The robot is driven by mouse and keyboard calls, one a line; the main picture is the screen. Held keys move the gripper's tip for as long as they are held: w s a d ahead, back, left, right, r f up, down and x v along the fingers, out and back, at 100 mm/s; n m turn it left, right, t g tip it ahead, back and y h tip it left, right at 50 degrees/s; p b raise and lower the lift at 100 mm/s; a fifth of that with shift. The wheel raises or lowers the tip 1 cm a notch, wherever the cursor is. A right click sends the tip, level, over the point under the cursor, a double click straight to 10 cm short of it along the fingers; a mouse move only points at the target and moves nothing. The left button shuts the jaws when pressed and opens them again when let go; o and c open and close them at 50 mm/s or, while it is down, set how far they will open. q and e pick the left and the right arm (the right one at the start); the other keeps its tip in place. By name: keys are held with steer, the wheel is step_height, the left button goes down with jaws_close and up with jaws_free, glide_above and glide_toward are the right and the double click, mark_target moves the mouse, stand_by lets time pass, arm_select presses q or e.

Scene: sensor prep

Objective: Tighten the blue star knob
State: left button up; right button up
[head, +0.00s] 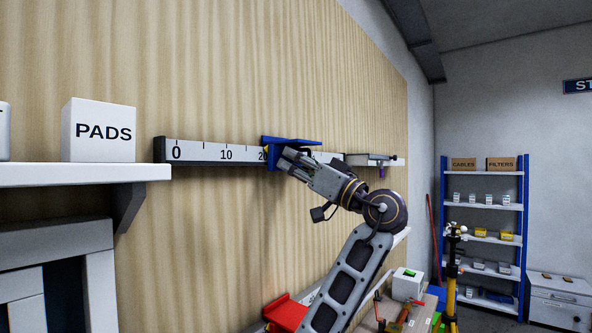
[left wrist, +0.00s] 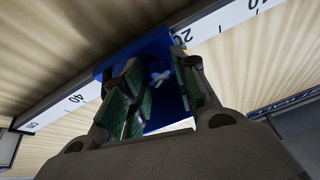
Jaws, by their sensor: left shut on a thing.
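A blue carriage (head: 291,140) sits on the white numbered rail (head: 212,153) on the wooden wall, just right of the 20 mark. My left gripper (head: 280,160) is at the front of this carriage, its arm coming up from below. In the left wrist view, its green-padded fingers (left wrist: 158,92) are closed in front of the blue carriage (left wrist: 150,48). They are shut on what looks like the blue star knob, which is mostly hidden between them. A small pale cross-shaped mark shows between the fingers. My right gripper is not in view.
A white shelf (head: 70,174) with a PADS box (head: 98,131) juts out left of the rail. A grey-white fixture (head: 372,159) is on the wall farther right. Blue shelving (head: 486,235) stands far back.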

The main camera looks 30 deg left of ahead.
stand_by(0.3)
arm_select(q)
steer(key=o, duration=0.8)
steer(key=shift+c, duration=0.2)
steer(key=v, duration=1.2)
